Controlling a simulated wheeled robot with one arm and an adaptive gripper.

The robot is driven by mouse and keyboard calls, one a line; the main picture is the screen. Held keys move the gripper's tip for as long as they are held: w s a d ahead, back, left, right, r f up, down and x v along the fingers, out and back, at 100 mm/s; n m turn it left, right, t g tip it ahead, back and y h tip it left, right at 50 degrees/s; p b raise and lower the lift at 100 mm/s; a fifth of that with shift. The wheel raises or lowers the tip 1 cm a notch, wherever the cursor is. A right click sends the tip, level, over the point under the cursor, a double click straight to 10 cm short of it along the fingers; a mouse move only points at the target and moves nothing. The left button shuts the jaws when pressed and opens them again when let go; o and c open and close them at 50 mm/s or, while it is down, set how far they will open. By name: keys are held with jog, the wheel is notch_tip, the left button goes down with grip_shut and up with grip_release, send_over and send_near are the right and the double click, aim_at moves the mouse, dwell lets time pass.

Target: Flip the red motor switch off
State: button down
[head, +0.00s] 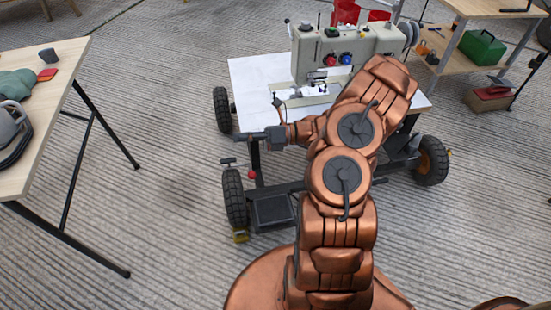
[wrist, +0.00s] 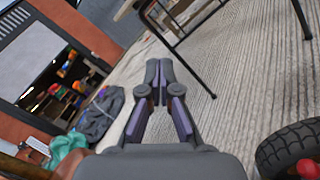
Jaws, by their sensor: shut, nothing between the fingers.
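A sewing machine (head: 345,50) stands on a white-topped wheeled table (head: 250,80). A small red ball-like part (head: 251,174) shows below the tabletop, beside the table's leg; I cannot tell which red part is the motor switch. My gripper (head: 232,136) is at the table's front left edge, pointing left, apart from both red parts. In the wrist view my gripper (wrist: 158,68) is shut and empty, with a red part (wrist: 308,168) at the bottom right corner.
A wooden table (head: 45,105) with several items stands at the left, with clear ribbed floor between. The wheeled table has black tyres (head: 235,197). A wooden bench (head: 470,65) with a green box (head: 482,50) stands at the back right.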

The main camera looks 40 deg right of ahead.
jog(key=s+d+f+m+t+h+b, duration=0.1)
jog(key=d+f+m+t+h+b, duration=0.1)
jog(key=d+f+m, duration=0.3)
jog(key=s+d+f+m+t+h+b, duration=0.2)
jog(key=d+f+m, duration=0.4)
jog(key=f, duration=0.7)
jog(key=s+d+f+m+t+h+b, duration=0.2)
jog(key=d+f+m+t+h+b, duration=0.2)
jog(key=d+f, duration=0.4)
notch_tip(320, 180, down, 2)
jog(key=shift+s+d+m+t+h, duration=0.15)
jog(key=shift+s+m+t+h, duration=0.05)
jog(key=shift+m+t+h, duration=0.75)
jog(key=shift+w, duration=0.1)
jog(key=w+d+b+x, duration=0.1)
jog(key=b+x, duration=0.4)
jog(key=x, duration=0.7)
jog(key=shift+w+d, duration=0.35)
jog(key=shift+d, duration=0.25)
jog(key=shift+a+r+g, duration=0.1)
jog(key=shift+r+g, duration=0.05)
jog(key=shift+g, duration=0.1)
